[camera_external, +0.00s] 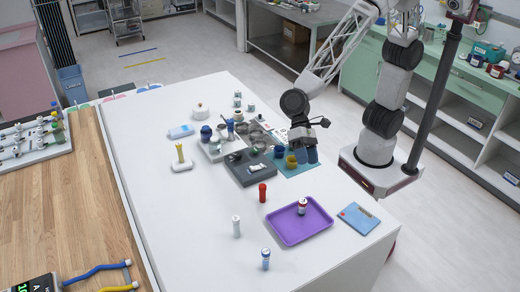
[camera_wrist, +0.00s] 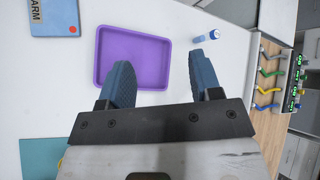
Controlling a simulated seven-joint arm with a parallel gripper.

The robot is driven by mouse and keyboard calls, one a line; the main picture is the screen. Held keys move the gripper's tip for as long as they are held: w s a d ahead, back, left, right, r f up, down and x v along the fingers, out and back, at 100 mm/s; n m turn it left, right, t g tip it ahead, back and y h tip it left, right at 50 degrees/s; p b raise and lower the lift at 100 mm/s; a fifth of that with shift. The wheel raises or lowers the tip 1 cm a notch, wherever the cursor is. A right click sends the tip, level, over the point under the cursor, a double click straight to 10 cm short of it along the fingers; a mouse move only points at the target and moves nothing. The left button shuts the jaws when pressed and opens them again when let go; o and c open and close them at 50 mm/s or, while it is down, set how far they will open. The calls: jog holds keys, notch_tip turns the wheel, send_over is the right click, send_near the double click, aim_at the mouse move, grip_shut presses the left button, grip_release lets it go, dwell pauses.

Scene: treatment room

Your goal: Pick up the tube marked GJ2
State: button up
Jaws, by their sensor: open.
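No label reading GJ2 is legible in either view. In the external view, a red tube (camera_external: 262,192), a white tube (camera_external: 236,227) and a blue-and-white tube (camera_external: 265,259) stand on the white table. A small red-and-white container (camera_external: 302,206) stands on the purple tray (camera_external: 283,236). My gripper (camera_external: 306,151) is above the teal mat, behind the tray. In the wrist view my gripper (camera_wrist: 160,78) is open, with nothing seen between its blue fingers. Beyond them are the purple tray (camera_wrist: 133,31) and a blue-and-white tube (camera_wrist: 207,37). The left finger covers part of the tray.
A blue clipboard-like pad (camera_external: 359,218) lies right of the tray. Dark trays with cups and jars (camera_external: 254,166) crowd the table left of my gripper. A yellow tube on a white base (camera_external: 180,155) stands further left. The table's front left is mostly clear.

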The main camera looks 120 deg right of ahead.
jog(key=w+a+f+m+t+y, duration=0.2)
jog(key=w+a+f+m, duration=0.35)
jog(key=w, duration=0.55)
jog(key=m+t, duration=0.2)
jog(key=m, duration=0.4)
send_near(267, 249)
jog(key=x, duration=0.5)
jog(key=shift+d+f, duration=0.1)
jog(key=shift+f, duration=0.35)
jog(key=shift+x, duration=1.25)
jog(key=shift+x, duration=2.65)
jog(key=shift+w, duration=0.1)
jog(key=shift+d, duration=0.1)
jog(key=c, duration=1)
